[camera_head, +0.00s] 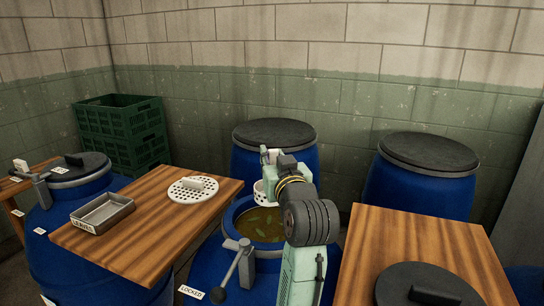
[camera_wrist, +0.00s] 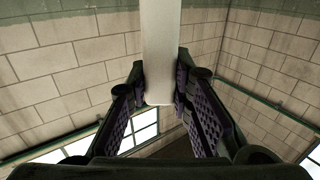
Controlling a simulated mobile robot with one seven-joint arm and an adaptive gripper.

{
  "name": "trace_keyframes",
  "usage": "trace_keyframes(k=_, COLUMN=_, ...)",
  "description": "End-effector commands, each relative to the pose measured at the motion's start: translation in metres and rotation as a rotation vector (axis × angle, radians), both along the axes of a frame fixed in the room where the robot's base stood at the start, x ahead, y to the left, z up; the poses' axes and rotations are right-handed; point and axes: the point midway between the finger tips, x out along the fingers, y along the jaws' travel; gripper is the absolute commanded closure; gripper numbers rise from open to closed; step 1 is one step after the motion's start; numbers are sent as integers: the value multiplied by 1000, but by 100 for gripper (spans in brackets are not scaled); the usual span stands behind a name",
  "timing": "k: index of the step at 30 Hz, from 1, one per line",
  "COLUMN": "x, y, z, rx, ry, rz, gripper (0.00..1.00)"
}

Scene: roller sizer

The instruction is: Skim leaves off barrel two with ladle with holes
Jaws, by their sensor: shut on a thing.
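An open blue barrel (camera_head: 229,215) stands at the centre front, holding brown liquid with several green leaves (camera_head: 262,228) on it. My gripper (camera_head: 272,158) is above the barrel's far side. In the wrist view, its fingers (camera_wrist: 160,88) are shut on a pale, straight handle (camera_wrist: 160,45). A white cup with holes (camera_head: 260,190), apparently the ladle's bowl, shows below my gripper at the barrel's far rim. My arm hides part of the ladle and the barrel's right side. I cannot tell whether the cup touches the liquid.
A metal tray (camera_head: 76,222) and a white perforated disc (camera_head: 190,194) lie on the left wooden board (camera_head: 150,235). A dark lid (camera_head: 425,285) lies on the right board (camera_head: 400,228). A lever (camera_head: 232,275) stands at the barrel's front. Closed barrels (camera_head: 240,168) (camera_head: 425,190) stand behind.

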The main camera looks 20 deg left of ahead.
Motion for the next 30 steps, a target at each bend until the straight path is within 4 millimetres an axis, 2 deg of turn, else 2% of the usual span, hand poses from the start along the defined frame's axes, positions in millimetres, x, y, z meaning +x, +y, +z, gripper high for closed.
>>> trace_keyframes(k=30, x=0, y=0, z=-71, rx=0, ry=0, rz=-1, gripper=100)
